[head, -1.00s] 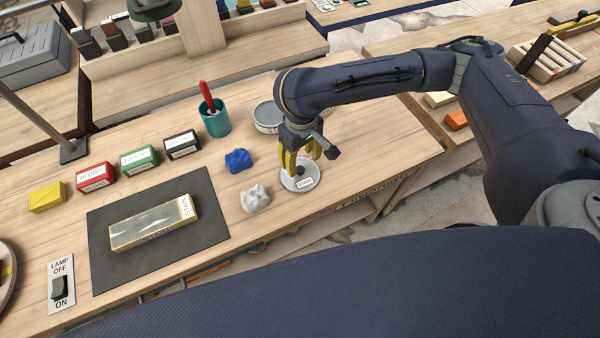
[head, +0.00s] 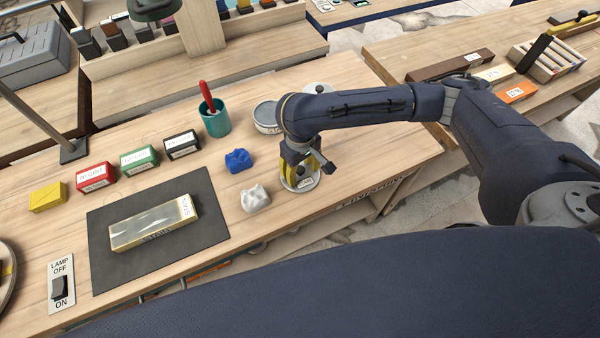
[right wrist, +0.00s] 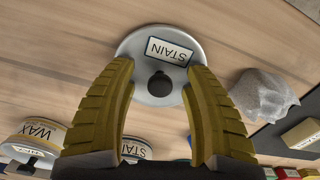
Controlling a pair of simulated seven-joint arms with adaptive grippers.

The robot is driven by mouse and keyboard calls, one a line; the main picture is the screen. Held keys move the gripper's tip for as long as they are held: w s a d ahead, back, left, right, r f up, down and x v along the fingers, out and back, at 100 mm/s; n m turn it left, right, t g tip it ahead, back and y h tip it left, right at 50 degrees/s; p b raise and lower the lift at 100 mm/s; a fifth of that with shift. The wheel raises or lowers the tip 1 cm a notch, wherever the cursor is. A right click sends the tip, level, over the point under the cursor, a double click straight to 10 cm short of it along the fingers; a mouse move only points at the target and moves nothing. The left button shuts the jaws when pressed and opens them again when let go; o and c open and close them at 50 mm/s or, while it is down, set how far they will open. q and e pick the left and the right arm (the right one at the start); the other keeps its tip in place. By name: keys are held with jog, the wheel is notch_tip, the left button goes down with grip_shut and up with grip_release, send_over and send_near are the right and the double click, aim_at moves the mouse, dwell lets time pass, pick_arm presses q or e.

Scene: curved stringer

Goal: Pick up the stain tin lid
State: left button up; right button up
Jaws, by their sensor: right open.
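The stain tin lid (right wrist: 135,50) is a round grey disc with a dark knob and a "STAIN" label. It lies flat on the bench, and in the head view the lid (head: 303,185) is partly covered by my gripper. My right gripper (right wrist: 160,68) is open, with its yellow fingers pointing down over the lid. The knob (right wrist: 160,85) shows between the fingers, with a gap on each side. In the head view my right gripper (head: 304,172) is right above the lid. The stain tin (head: 267,117) stands behind it. My left gripper is not in view.
A white crumpled cloth (head: 256,199) and a blue one (head: 238,160) lie left of the lid. A teal cup (head: 215,120) stands farther back. A wax tin (right wrist: 30,138) shows in the right wrist view. The bench right of the lid is clear.

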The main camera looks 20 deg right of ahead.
grip_shut()
dwell(0.4)
